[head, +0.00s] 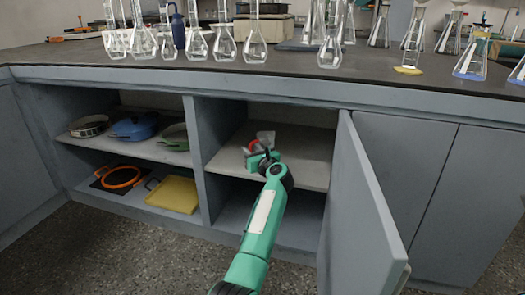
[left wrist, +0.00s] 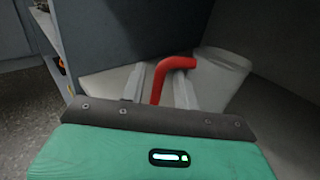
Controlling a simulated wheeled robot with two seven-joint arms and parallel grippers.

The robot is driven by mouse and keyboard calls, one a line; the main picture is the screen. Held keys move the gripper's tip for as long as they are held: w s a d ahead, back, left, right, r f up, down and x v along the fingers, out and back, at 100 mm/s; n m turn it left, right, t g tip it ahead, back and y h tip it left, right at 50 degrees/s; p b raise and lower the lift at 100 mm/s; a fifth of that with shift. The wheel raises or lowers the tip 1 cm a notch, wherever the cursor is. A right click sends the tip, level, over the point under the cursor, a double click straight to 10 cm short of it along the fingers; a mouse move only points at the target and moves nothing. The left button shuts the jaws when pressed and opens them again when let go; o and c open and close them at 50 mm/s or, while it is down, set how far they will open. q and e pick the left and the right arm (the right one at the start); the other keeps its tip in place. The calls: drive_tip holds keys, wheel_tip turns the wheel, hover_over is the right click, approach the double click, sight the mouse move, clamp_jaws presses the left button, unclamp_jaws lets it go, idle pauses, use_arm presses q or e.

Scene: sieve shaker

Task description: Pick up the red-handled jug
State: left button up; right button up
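The jug (head: 266,137) stands on the upper shelf of the open cabinet bay, partly hidden behind my gripper in the head view. Its red handle (left wrist: 175,70) and pale, translucent body (left wrist: 222,72) show in the left wrist view. My left gripper (head: 260,155) reaches into the bay at the jug. In the left wrist view the left gripper's pale fingers (left wrist: 158,88) stand apart, one on each side of the handle, with a gap visible; it looks open around the handle. My right gripper is not in view.
An open cabinet door (head: 365,215) stands close to the right of my left arm. A divider (head: 197,160) bounds the bay on the left. Pans and a yellow tray (head: 173,194) lie in the left bay. Glass flasks (head: 255,45) stand on the worktop (head: 290,66) above.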

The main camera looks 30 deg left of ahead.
use_arm(q)
drive_tip(key=shift+w+a, duration=0.35)
drive_tip(key=shift+a, duration=0.25)
drive_tip(key=shift+s+d+r, duration=0.1)
drive_tip(key=shift+r, duration=0.05)
drive_tip(key=shift+c, duration=0.6)
clamp_jaws()
drive_tip(key=shift+r, duration=0.15)
